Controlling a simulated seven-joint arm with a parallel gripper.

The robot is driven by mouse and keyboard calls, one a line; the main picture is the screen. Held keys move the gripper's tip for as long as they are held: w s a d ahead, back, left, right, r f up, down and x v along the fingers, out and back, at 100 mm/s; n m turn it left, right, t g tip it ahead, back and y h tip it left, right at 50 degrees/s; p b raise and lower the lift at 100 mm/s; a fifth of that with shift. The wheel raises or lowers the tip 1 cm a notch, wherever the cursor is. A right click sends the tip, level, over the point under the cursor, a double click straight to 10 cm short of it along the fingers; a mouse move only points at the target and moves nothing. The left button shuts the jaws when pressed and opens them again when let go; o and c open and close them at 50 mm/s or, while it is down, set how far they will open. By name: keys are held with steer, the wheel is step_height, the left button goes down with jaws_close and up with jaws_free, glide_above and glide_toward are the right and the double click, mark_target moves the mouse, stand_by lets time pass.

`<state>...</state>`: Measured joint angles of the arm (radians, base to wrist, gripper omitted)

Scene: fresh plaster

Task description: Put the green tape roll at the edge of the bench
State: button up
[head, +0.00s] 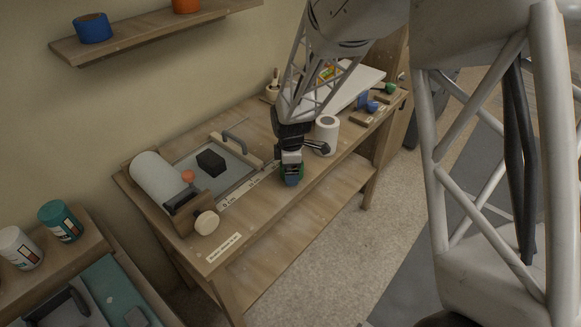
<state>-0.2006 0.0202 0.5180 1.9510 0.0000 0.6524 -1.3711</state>
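My gripper (291,172) points down at the front edge of the wooden bench (250,219), near the middle of its length. A printed white ruler strip (240,190) runs along the bench to the left of the gripper.
A white roll (327,134) stands close to the right of my gripper. To the left are a black block (211,162) on a grey board, a large white roll (158,178) and a wooden holder. Small blue (371,106) and green (389,89) items lie at the far right end.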

steer(key=shift+r, duration=0.15)
step_height(320, 180, up, 12)
stand_by(0.9)
stand_by(0.7)
steer(key=s+d+r+m+t, duration=0.1)
steer(key=s+d+r+m, duration=0.35)
steer(key=s, duration=0.25)
steer(key=s+d+r+m, duration=0.35)
steer(key=s+r, duration=0.25)
steer(key=s, duration=0.2)
steer(key=s+d+r+m, duration=0.1)
steer(key=s+d+m, duration=0.1)
steer(key=s+m, duration=0.3)
steer(key=s+d+r+m+t, duration=0.1)
steer(key=s+d+m, duration=0.2)
steer(key=s, duration=1)
steer(key=shift+r+m+t, duration=0.3)
steer(key=shift+r+m, duration=0.1)
steer(key=shift+m, duration=0.7)
steer(key=shift+s, duration=0.1)
